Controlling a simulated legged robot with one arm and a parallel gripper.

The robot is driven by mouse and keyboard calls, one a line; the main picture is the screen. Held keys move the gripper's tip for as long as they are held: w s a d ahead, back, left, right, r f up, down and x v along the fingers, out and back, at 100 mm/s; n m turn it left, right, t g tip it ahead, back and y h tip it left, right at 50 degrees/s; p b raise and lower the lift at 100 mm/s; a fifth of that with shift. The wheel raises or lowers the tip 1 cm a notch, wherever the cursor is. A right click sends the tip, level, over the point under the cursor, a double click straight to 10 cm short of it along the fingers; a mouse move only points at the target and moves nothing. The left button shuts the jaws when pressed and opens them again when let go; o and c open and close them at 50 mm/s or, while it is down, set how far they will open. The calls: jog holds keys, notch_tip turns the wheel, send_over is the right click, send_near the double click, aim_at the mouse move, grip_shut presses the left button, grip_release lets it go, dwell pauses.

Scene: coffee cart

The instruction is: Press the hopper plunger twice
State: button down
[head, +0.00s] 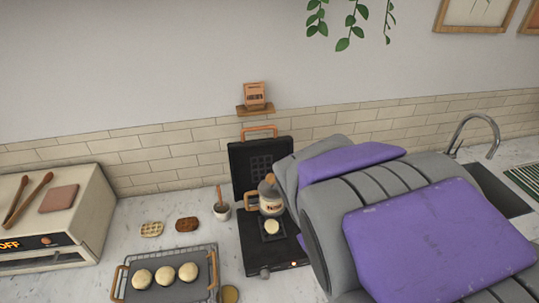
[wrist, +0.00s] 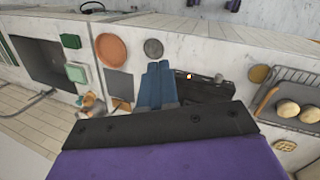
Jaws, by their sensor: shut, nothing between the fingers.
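The hopper (head: 271,206) is a cream, labelled jar with a brown side handle, standing over the waffle iron in the head view. Its plunger (head: 269,179) is the small knob on top, close to the left edge of my grey and purple arm. A pale round patch (head: 271,227) shows below the hopper on a dark square plate. My gripper (wrist: 159,68) shows in the wrist view as two blue fingers, shut together and empty. My arm hides the fingers in the head view. I cannot make out the hopper in the wrist view.
The black waffle iron (head: 246,160) stands open against the tiled wall. A tray (head: 137,293) with three dough rounds, a small cup (head: 222,211) and two waffles (head: 187,224) lie to its left. A toaster oven (head: 75,215) stands far left; a sink (head: 500,190) is at right.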

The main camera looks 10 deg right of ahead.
jog(key=w+r+n+t+h+p, duration=0.1)
jog(key=w+r+n+p, duration=0.1)
jog(key=w+r+p, duration=0.3)
jog(key=w+r+n+h+p, duration=0.2)
jog(key=w, duration=0.5)
jog(key=w+a+r+n+t+p, duration=0.1)
jog(key=w+a+n+p, duration=0.3)
jog(key=w, duration=0.4)
jog(key=w+a+r+n+t+p, duration=0.1)
jog(key=w+a+n+t+p, duration=0.2)
jog(key=w, duration=0.6)
jog(key=n+t+p, duration=0.1)
jog(key=n+p, duration=0.1)
jog(key=p, duration=0.1)
jog(key=shift+a+r+h, duration=0.35)
jog(key=shift+h, duration=0.05)
jog(key=shift+w+d, duration=0.1)
jog(key=shift+d, duration=0.05)
jog(key=b, duration=0.5)
send_over(270, 178)
notch_tip(270, 178, down, 7)
jog(key=shift+f, duration=0.1)
jog(key=shift+f+b, duration=0.4)
jog(key=shift+f, duration=0.4)
jog(key=shift+f, duration=0.15)
